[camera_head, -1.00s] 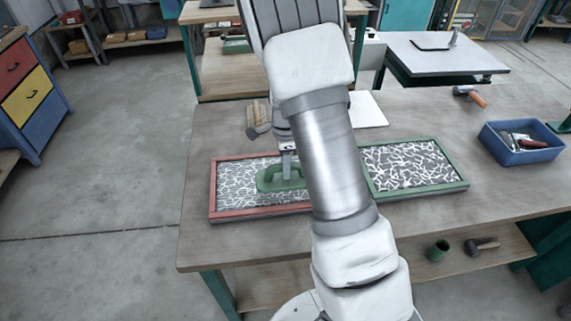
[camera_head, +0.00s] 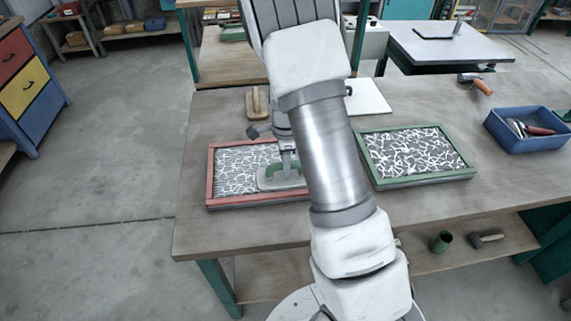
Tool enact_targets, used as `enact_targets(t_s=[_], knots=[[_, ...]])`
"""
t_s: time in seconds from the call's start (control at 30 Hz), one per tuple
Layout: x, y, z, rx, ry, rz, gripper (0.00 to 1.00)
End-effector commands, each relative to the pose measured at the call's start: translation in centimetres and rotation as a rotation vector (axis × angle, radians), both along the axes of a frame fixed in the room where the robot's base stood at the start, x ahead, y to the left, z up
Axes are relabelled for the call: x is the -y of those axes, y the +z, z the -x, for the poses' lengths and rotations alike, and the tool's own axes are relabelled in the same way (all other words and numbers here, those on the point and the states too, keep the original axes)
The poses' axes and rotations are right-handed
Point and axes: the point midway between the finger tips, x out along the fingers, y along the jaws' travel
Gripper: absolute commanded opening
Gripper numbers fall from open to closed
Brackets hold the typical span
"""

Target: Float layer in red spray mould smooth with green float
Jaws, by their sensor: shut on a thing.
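The red spray mould (camera_head: 211,184) lies flat on the workbench, left of my arm. It holds a dark layer with tangled white fibres (camera_head: 236,168), and its right part is hidden behind my arm. The green float (camera_head: 287,167) has a green handle and a pale grey plate. It is over the right part of that layer, near the mould's front rim; I cannot tell if the plate touches the fibres. My gripper (camera_head: 287,150) is shut on the float's handle, its fingers partly hidden by my arm.
A green-rimmed mould (camera_head: 428,180) with fibres lies right of my arm. A wooden float (camera_head: 257,102) and a white sheet (camera_head: 368,98) lie behind. A blue tool bin (camera_head: 528,140) and an orange-handled tool (camera_head: 476,84) are at the right. Bare bench (camera_head: 235,230) lies in front.

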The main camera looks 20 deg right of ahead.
Motion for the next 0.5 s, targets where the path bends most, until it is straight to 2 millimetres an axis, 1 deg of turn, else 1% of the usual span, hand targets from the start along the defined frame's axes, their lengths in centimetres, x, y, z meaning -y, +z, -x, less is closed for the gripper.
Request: enact_targets(t_s=[0.33,0.5], knots=[[-0.01,-0.34,-0.02,0.001,0.0,0.0,0.0],[-0.7,-0.17,-0.17,0.0,0.002,0.0,0.0]])
